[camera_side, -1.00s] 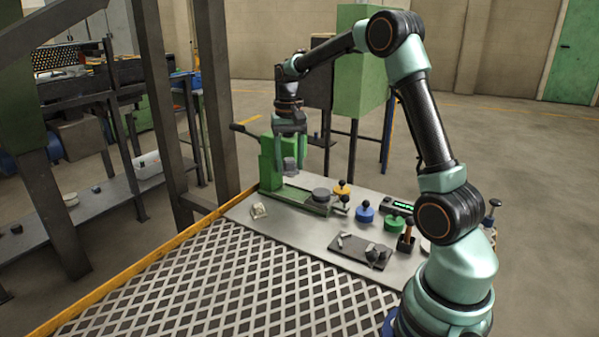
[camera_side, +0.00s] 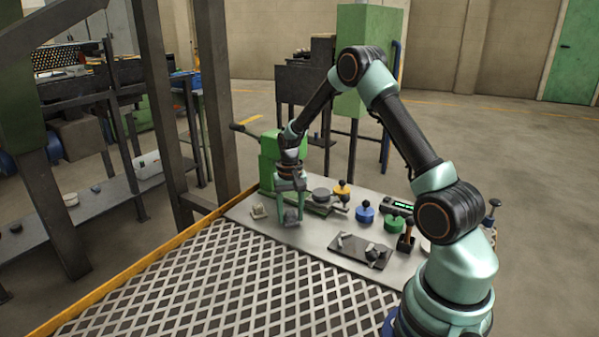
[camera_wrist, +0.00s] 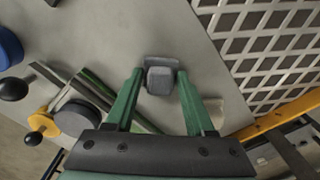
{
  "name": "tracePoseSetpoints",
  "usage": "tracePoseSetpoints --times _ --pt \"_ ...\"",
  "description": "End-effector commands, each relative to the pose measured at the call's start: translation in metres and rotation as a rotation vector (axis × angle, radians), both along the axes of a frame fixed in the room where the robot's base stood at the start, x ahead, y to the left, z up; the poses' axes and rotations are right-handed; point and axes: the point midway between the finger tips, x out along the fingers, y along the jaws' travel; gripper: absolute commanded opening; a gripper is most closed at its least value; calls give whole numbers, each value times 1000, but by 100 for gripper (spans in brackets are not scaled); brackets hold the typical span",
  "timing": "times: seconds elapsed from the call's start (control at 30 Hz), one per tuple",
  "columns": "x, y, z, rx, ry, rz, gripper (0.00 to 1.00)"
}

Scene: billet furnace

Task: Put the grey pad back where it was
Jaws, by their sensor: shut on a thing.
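The grey pad (camera_wrist: 160,80) is a small block between my fingertips in the wrist view. A darker grey flat shape (camera_wrist: 162,61) shows just beyond it; I cannot tell whether that is part of the pad or something under it. In the side view the pad (camera_side: 291,216) is low over the metal tabletop, in front of the green machine (camera_side: 270,155). My gripper (camera_side: 291,219) points down and is shut on the pad. I cannot tell whether the pad touches the tabletop.
A small cream block (camera_side: 259,211) lies left of my gripper. A round grey disc (camera_side: 321,194) and yellow (camera_side: 342,188), blue (camera_side: 365,215) and green (camera_side: 393,224) knobbed pieces stand right. A dark plate (camera_side: 347,243) and open grating (camera_side: 215,280) lie nearer.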

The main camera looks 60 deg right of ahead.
Motion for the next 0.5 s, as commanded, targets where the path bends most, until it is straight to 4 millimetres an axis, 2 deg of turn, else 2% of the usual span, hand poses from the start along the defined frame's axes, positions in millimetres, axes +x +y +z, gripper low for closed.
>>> tracePoseSetpoints --times 0.37,0.4,0.47,0.5 --pt "0 0 -4 0 0 0 10" --pt "0 0 -4 0 0 0 58" --pt "0 0 -4 -1 -1 0 81" --pt "0 0 -4 -1 -1 0 84"
